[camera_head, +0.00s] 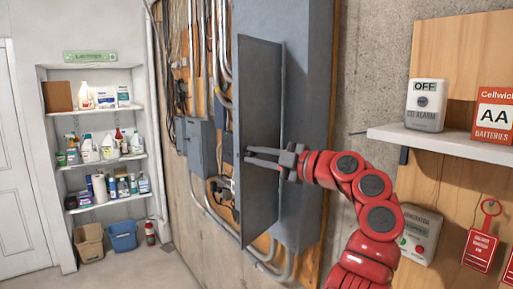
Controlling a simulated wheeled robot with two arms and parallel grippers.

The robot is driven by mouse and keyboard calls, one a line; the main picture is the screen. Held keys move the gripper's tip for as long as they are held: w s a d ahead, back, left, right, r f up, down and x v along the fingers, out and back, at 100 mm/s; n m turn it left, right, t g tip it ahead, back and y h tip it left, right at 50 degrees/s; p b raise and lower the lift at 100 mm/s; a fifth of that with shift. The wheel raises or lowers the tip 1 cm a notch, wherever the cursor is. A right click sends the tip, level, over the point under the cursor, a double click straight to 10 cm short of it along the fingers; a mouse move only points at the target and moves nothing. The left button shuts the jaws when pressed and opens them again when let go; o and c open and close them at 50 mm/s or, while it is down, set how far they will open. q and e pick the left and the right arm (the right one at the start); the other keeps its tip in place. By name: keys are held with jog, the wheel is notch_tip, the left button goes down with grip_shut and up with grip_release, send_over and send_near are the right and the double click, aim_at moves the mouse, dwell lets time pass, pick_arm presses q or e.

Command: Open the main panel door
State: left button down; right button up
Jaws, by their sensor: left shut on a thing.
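The main panel door (260,95) is a tall grey metal sheet. It stands swung out from the tall grey panel box (308,100) on the wall. My left gripper (249,157) is at about mid-height of the door, its fingers pointing left across it toward the door's left edge. It is shut on the door, though the exact contact is hard to make out. The red left arm reaches in from the lower right. The inside of the panel is hidden. My right gripper is not in view.
Smaller grey boxes (197,145), conduits and cables line the wall behind the door. At right, a shelf (450,143) bears a CO alarm (425,104) and a batteries pack (493,115). Supply shelves (105,105) stand at left. The floor (125,268) in front of them is clear.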

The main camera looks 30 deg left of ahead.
pick_arm(q)
jog(key=shift+d+g, duration=0.2)
jog(key=shift+g, duration=0.1)
jog(key=c, duration=0.8)
grip_release()
jog(key=shift+w, duration=0.1)
jog(key=d, duration=0.5)
jog(key=s+d+p, duration=0.1)
jog(key=d, duration=0.5)
jog(key=s+d, duration=0.1)
jog(key=d, duration=0.5)
jog(key=shift+s+p, duration=0.15)
jog(key=shift+p, duration=0.25)
